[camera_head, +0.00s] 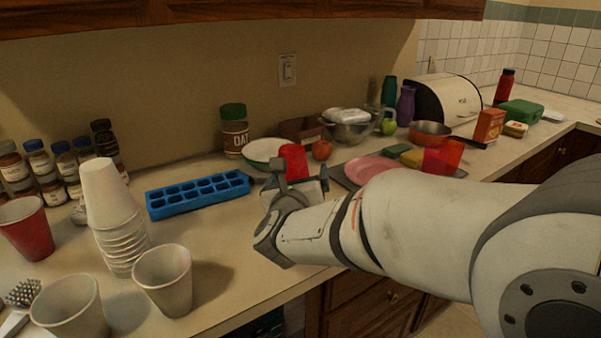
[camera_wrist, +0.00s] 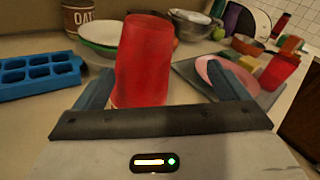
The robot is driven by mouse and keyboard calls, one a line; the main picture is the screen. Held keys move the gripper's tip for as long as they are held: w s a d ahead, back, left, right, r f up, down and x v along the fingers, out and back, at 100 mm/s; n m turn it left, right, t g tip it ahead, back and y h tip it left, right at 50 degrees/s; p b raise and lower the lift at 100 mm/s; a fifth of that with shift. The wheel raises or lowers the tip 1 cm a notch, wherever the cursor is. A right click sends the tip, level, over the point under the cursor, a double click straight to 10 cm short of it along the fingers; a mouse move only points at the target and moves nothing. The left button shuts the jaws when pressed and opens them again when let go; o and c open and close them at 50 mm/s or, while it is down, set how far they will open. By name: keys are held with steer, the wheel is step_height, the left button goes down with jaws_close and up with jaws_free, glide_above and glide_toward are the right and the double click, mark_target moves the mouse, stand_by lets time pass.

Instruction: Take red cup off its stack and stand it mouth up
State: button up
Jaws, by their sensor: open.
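A red cup (camera_wrist: 145,60) stands between the two spread fingers of my gripper (camera_wrist: 162,85) in the wrist view, nearer the left finger, with a gap to the right one. My gripper is open and not closed on it. In the head view the red cup (camera_head: 293,157) shows just behind my gripper (camera_head: 300,175), which hides its lower part. I cannot tell which way its mouth faces or whether another cup is beneath it.
A blue ice tray (camera_head: 198,193) and a green-rimmed bowl (camera_head: 265,151) are close by. A stack of white cups (camera_head: 110,195), loose cups and another red cup (camera_head: 27,230) stand left. A red tumbler (camera_head: 443,157) and pink plate (camera_head: 370,167) are right.

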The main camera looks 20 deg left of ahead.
mark_target(292, 167)
steer(key=a+m, duration=0.1)
steer(key=m, duration=0.1)
steer(key=s+a+f+m+t+h, duration=0.1)
steer(key=m, duration=0.1)
steer(key=shift+b, duration=0.35)
steer(key=shift+m+h, duration=0.3)
steer(key=shift+h, duration=0.1)
steer(key=w, duration=0.2)
steer(key=w+p, duration=0.1)
steer(key=w, duration=0.2)
steer(key=w+a, duration=0.1)
steer(key=w, duration=0.1)
steer(key=shift+w+f, duration=0.15)
steer(key=shift+w, duration=0.05)
steer(key=shift+a, duration=0.1)
steer(key=c, duration=1)
